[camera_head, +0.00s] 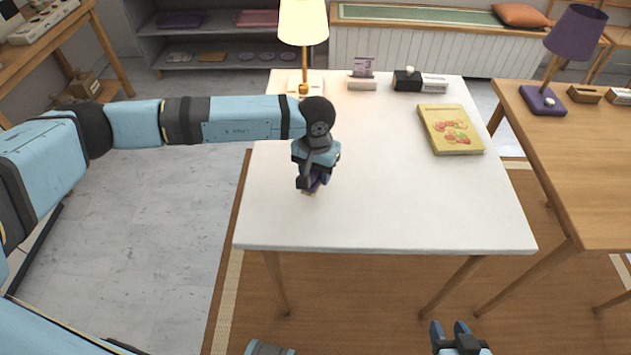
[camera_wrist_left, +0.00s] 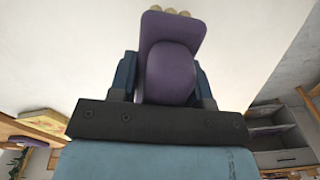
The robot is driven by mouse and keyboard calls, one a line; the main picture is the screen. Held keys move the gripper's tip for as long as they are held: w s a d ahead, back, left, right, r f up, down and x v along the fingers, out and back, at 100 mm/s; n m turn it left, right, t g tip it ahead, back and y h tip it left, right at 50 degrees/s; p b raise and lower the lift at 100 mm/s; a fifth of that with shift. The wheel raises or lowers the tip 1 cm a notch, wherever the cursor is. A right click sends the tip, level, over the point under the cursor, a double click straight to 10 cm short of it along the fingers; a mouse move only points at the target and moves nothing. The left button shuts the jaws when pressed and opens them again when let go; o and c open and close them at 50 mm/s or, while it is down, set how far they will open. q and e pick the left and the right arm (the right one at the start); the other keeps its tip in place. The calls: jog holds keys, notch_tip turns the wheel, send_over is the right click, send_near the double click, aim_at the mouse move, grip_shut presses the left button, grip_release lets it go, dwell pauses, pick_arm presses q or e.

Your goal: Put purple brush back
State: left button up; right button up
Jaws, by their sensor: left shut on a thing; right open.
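My left gripper (camera_head: 308,184) is over the left part of the white table (camera_head: 400,210). It is shut on the purple brush (camera_wrist_left: 171,72), which fills the space between the fingers in the left wrist view. Pale round tips (camera_wrist_left: 168,11) show at the brush's far end. I cannot tell whether the brush touches the table. My right gripper (camera_head: 459,330) is open and empty, low at the bottom edge, in front of the table.
A lit lamp (camera_head: 304,25), a small card stand (camera_head: 363,70) and a black-and-white box (camera_head: 420,81) stand along the table's back. A yellow book (camera_head: 450,129) lies at the right. The table's middle and front are clear. A wooden table (camera_head: 590,150) with a purple lamp (camera_head: 575,35) stands right.

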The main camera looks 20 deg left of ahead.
aim_at(315, 182)
pick_arm(q)
notch_tip(315, 182, down, 4)
jog(key=shift+f+b, duration=0.25)
jog(key=shift+b, duration=0.2)
jog(key=o, duration=0.9)
jog(key=shift+r, duration=0.1)
jog(key=shift+r, duration=0.15)
